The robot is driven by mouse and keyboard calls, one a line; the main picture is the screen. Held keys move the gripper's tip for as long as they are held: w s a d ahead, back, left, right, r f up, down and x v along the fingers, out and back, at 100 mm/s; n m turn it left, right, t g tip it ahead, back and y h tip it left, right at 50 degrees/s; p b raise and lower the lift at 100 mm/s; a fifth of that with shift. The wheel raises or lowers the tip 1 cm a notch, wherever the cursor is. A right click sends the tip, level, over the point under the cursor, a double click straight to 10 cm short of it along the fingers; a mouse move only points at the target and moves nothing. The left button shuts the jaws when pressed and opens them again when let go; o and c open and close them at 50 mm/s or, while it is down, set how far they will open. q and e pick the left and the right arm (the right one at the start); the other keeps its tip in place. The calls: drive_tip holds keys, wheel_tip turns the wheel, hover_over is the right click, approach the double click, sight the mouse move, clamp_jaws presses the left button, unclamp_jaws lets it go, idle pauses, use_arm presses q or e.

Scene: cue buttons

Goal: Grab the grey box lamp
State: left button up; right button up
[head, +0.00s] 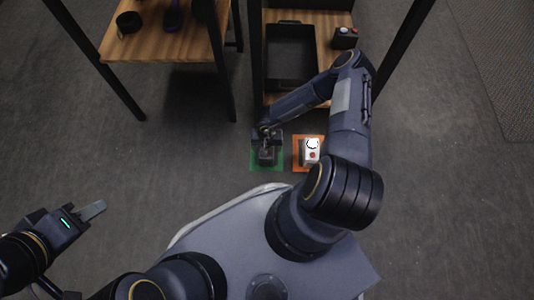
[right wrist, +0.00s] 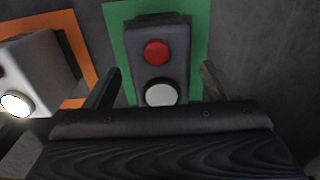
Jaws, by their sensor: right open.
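The grey box lamp (right wrist: 172,35) has a red button and a white round lamp on its top face. It sits on a green mat (right wrist: 117,25) between the two fingers of my right gripper (right wrist: 161,78). The fingers stand apart, one on each side of it, with gaps visible. In the head view the grey box (head: 267,158) is partly hidden under my right gripper (head: 267,145). My left gripper (head: 92,211) is far to the left above bare floor, with no object at it; whether its fingers are apart does not show.
A white box (head: 311,150) with a lit lamp and red button stands on an orange mat (head: 296,165) just beside the green mat. Behind is a wooden shelf (head: 330,20) with a black tray (head: 291,55) and another dark button box (head: 345,38). A wooden table (head: 150,45) stands at upper left.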

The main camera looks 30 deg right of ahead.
drive_tip(key=shift+f, duration=0.55)
drive_tip(key=shift+r, duration=0.1)
drive_tip(key=c, duration=1.3)
drive_tip(key=shift+c, duration=0.5)
drive_tip(key=shift+w+r, duration=0.1)
